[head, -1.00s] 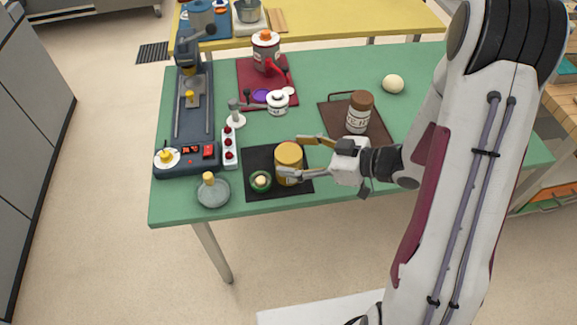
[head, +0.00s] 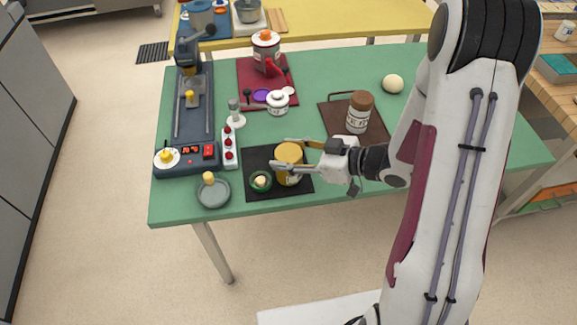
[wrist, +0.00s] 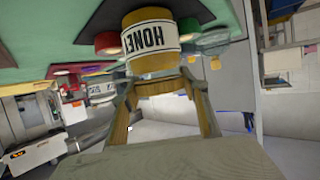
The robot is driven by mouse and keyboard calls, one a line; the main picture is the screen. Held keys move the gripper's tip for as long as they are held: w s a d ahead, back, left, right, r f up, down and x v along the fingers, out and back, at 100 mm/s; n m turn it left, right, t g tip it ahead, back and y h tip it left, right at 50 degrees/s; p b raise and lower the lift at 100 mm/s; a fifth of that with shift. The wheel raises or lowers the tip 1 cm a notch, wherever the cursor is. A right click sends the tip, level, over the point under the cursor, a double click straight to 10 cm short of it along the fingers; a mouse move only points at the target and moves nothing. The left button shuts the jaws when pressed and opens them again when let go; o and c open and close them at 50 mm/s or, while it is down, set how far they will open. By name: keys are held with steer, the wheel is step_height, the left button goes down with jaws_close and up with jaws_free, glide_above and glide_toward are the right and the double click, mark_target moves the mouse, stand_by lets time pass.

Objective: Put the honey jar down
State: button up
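The honey jar (head: 289,177) is yellow and stands upright at the black mat (head: 300,188), near the front of the green table. Its white HONEY label shows upside down in the wrist view (wrist: 150,40). My gripper (head: 281,153) reaches in from the right, one finger on the far side and one on the near side of the jar. In the wrist view both fingers (wrist: 162,84) meet the jar's yellow end, so my gripper looks shut on it. I cannot tell whether its base touches the mat.
A green-rimmed cup (head: 260,182) is close left of the jar. A grey dish (head: 213,194) sits farther left. A brown-lidded jar (head: 358,114) stands on a brown board (head: 375,132) behind my gripper. A red-button strip (head: 230,148) lies left of the mat.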

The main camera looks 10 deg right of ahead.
jaws_close()
steer(key=shift+r, duration=0.15)
steer(key=shift+r, duration=4.85)
